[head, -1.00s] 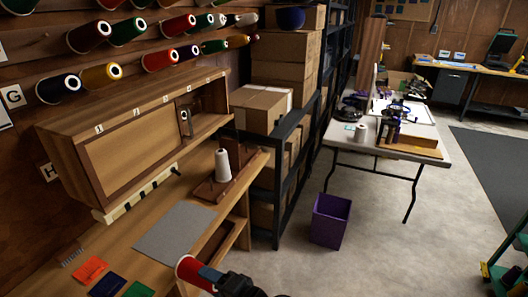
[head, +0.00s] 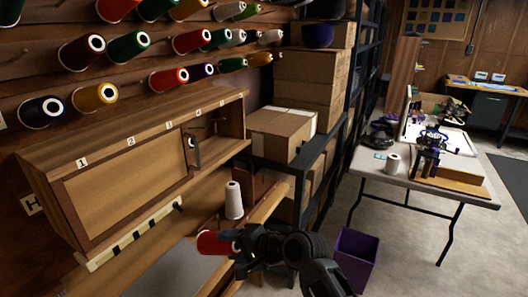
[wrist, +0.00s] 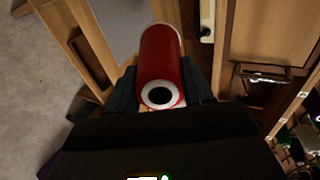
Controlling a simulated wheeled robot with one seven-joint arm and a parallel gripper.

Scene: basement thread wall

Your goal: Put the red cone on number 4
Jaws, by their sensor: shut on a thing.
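The red cone (head: 211,243) is a red thread cone with a white end, held in my gripper (head: 236,244) in front of the bench. The wrist view shows the cone (wrist: 162,55) between the two dark fingers (wrist: 162,88), its white ring end with a dark hole facing the camera. Number labels run along the top edge of the wooden cabinet (head: 110,195). Label 4 (head: 198,111) is toward its right end, past labels 1 (head: 82,162), 2 (head: 130,141) and 3 (head: 168,124). The cone is below and apart from the cabinet top.
A white cone (head: 233,200) stands on the bench just behind the held cone. Several thread cones hang on the wall above the cabinet. Cardboard boxes (head: 281,132) stand on a dark shelf to the right. A purple bin (head: 355,259) stands on the floor.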

